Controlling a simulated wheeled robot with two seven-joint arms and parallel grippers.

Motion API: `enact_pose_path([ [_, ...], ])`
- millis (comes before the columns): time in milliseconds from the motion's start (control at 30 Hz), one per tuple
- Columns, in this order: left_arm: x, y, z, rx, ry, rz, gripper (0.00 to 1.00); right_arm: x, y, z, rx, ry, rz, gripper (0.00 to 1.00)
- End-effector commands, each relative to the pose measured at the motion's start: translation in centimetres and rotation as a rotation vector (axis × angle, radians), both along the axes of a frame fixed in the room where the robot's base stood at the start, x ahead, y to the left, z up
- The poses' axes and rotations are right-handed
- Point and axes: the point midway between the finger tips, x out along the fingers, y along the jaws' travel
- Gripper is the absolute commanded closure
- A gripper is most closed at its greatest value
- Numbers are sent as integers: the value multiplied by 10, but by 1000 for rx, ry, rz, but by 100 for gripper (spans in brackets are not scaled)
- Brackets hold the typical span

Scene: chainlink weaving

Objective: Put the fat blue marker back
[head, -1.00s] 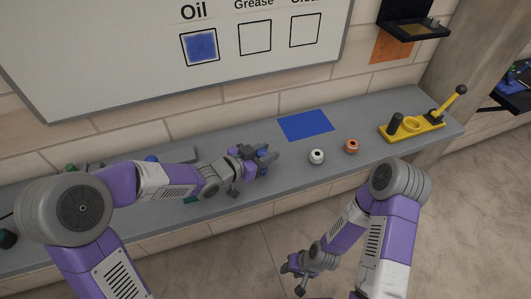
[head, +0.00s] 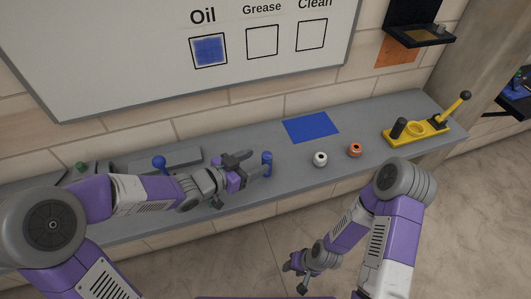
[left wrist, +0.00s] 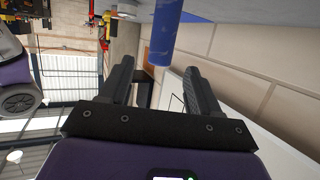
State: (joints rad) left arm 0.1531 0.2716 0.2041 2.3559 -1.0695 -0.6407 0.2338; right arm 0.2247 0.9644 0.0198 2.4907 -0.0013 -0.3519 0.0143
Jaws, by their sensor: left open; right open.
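The fat blue marker (head: 266,164) stands upright on the grey shelf, near its front edge. It also shows in the left wrist view (left wrist: 164,34), just beyond the fingertips. My left gripper (head: 246,160) is open and empty, a little left of the marker and apart from it. My right gripper (head: 297,263) hangs low in front of the shelf, away from the marker; it is open, with nothing seen in it.
The grey shelf (head: 365,122) bears a blue sheet (head: 310,127), a white roll (head: 320,159), an orange roll (head: 355,150) and a yellow lever fixture (head: 417,132). A blue-topped object (head: 159,163) stands by a grey block (head: 185,155). A whiteboard (head: 285,50) with a blue-filled Oil square hangs behind.

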Motion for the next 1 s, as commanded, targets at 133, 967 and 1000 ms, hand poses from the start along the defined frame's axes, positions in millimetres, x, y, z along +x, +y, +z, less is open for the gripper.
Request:
enact_pose_path([
  [133,-18,22,11,1,0,4,38,0,0,12,0,0,0,57],
  [967,-32,36,15,0,0,-1,38,0,0,17,0,0,0,57],
  [1000,-32,36,15,0,0,-1,38,0,0,17,0,0,0,57],
])
